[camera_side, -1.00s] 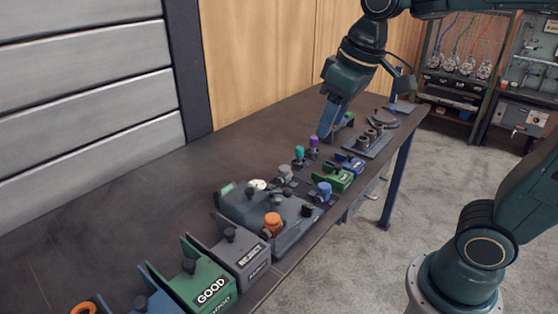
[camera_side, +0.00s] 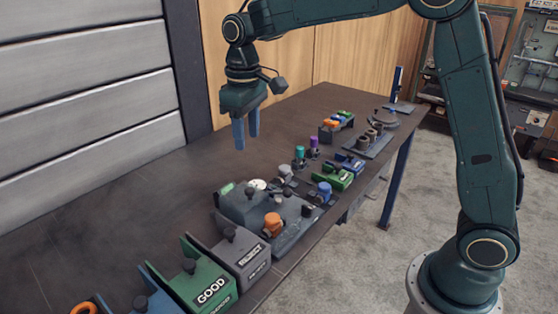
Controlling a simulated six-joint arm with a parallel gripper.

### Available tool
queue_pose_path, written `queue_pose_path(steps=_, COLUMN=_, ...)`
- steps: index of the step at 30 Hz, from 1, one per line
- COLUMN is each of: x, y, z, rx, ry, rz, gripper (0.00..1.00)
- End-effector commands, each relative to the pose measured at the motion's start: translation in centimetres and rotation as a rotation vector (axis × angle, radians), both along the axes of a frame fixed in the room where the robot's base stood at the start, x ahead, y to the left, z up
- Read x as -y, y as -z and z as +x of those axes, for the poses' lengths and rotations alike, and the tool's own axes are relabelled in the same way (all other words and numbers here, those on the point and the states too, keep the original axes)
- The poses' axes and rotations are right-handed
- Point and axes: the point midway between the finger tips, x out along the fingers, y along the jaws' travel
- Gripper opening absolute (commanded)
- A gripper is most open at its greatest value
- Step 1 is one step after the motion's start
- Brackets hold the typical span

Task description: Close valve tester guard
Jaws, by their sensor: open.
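The valve tester (camera_side: 262,212) is a dark grey machine in the middle of the table, with a small green panel and a white round dial on top. An orange-topped valve (camera_side: 272,223) sits at its front. A black knob stands near its right side. I cannot tell for sure which part is the guard or how it stands. My gripper (camera_side: 246,138) is above the table, behind and above the tester. Its two blue fingers point down, apart and empty, touching nothing.
A grey REJECT bin (camera_side: 243,258) and a green GOOD bin (camera_side: 205,283) stand left of the tester. Right of it are a blue-topped valve (camera_side: 324,191), teal (camera_side: 299,156) and purple (camera_side: 313,147) pieces, and a rack of coloured parts (camera_side: 337,124). The table behind the tester is clear.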

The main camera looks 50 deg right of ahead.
Motion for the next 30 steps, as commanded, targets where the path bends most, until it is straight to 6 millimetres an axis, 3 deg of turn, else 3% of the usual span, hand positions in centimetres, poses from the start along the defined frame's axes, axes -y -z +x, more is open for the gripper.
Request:
queue_pose_path(steps=16, x=-0.1, y=1.5, z=0.3, rx=-0.009, ry=-0.004, rz=-0.001, gripper=0.45)
queue_pose_path(steps=30, x=-0.1, y=7.8, z=0.3, rx=-0.011, ry=-0.003, rz=-0.002, gripper=0.45)
